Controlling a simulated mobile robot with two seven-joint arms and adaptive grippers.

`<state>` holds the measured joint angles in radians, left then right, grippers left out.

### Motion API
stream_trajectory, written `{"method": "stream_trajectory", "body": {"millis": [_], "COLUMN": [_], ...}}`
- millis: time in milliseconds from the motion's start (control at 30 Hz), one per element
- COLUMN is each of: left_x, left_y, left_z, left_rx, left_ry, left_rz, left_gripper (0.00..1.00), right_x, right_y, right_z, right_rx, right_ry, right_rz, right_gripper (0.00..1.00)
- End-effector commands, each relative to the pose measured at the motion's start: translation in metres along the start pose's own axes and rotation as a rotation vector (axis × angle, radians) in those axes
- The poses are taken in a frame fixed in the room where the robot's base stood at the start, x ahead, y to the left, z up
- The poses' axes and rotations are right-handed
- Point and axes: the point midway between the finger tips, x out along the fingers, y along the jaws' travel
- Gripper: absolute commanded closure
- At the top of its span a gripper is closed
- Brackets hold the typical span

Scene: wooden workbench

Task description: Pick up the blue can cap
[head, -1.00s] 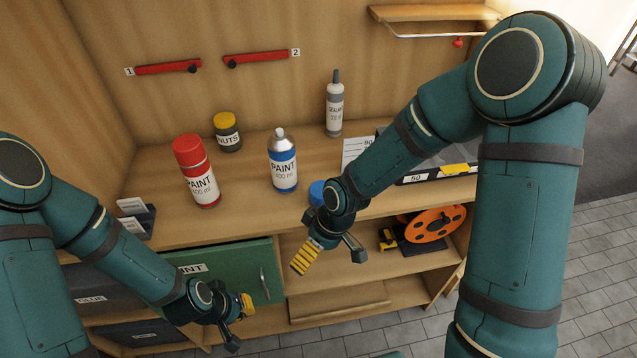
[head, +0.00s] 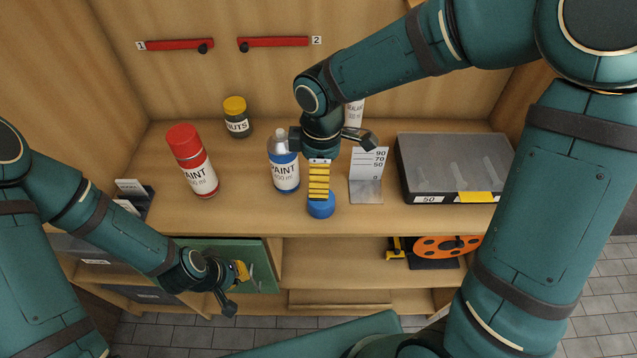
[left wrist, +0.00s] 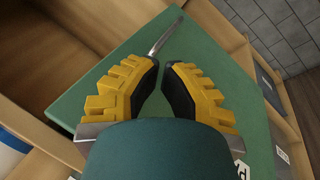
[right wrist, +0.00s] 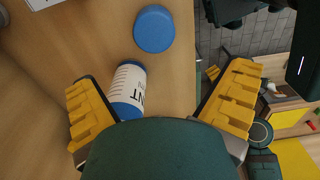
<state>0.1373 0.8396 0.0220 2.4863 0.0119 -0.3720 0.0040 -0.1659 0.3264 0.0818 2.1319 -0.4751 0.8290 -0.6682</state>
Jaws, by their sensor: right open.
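The blue can cap (head: 321,208) sits on the wooden workbench near its front edge. It also shows as a round blue disc at the top of the right wrist view (right wrist: 154,29). My right gripper (head: 322,188) points down just above and behind the cap in the head view, and its finger overlaps the cap's upper part there. In the right wrist view its fingers are wide apart with nothing held, and the cap lies beyond the fingertips.
A blue-labelled paint can (head: 284,172) stands close left of the right gripper. A white height gauge (head: 368,170) and a grey case (head: 455,165) are to the right. A red spray can (head: 192,160) and nuts jar (head: 236,118) stand left.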

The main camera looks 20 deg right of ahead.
Motion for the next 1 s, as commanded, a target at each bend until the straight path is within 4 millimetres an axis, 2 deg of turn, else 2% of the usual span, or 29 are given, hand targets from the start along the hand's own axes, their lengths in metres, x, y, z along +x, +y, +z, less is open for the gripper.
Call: {"method": "stream_trajectory", "body": {"millis": [100, 200, 600, 867, 1000], "left_x": [-0.001, 0.0, 0.012, 0.015, 0.018], "left_y": [0.0, 0.0, -0.004, -0.005, -0.006], "left_z": [0.0, 0.0, 0.002, 0.002, 0.002], "left_rx": [-0.001, -0.001, -0.001, -0.001, 0.0], "left_ry": [0.0, 0.0, -0.001, 0.0, 0.0], "left_rz": [0.0, 0.0, -0.003, -0.003, -0.004], "left_gripper": [1.0, 1.0, 1.0, 1.0, 1.0], "right_x": [-0.008, -0.004, 0.064, 0.082, 0.102], "right_y": [0.001, 0.001, 0.002, 0.002, 0.002], "right_z": [0.002, 0.003, 0.004, 0.005, 0.007], "right_rx": [-0.023, -0.03, -0.029, -0.029, -0.029], "right_ry": [-0.015, -0.022, -0.022, -0.02, -0.021], "right_rz": [0.008, 0.008, 0.007, 0.008, 0.006], "right_gripper": [0.0, 0.0, 0.0, 0.0, 0.0]}}
